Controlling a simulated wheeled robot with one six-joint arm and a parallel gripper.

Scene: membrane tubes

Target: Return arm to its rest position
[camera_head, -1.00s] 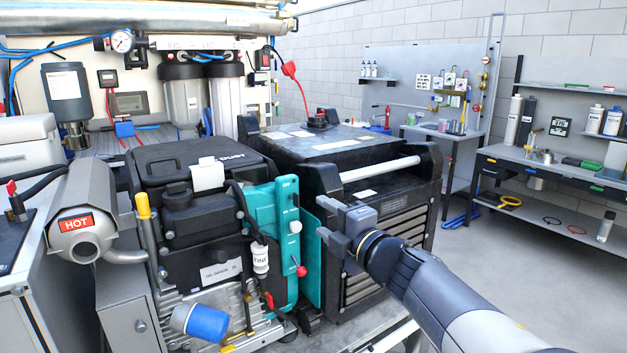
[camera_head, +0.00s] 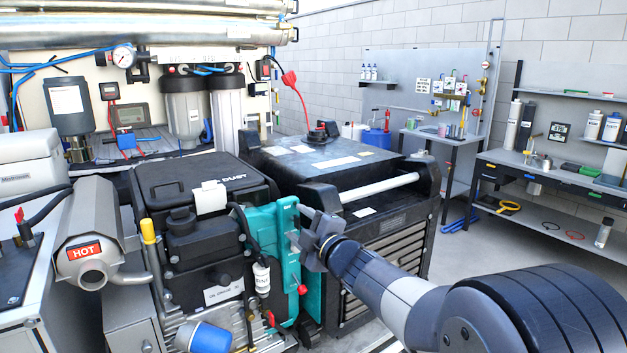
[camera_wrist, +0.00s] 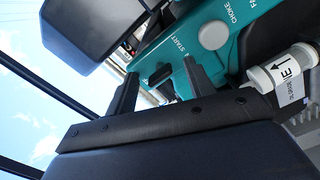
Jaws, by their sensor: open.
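My gripper (camera_head: 297,226) is open and empty beside the right edge of the teal panel (camera_head: 272,240) on the front of the engine unit. In the wrist view my gripper's two dark fingers (camera_wrist: 160,84) stand apart. The teal panel (camera_wrist: 232,62) lies just beyond them, with a dark switch marked START and a round grey knob marked CHOKE. I cannot tell whether the fingertips touch the panel. My arm reaches in from the lower right of the head view.
A black generator box (camera_head: 330,150) stands close behind my gripper. A white labelled cylinder (camera_wrist: 282,68) is near the fingers on the right. A hot exhaust (camera_head: 85,250) is at the left. Open floor (camera_head: 540,245) lies to the right, before the workbench (camera_head: 560,175).

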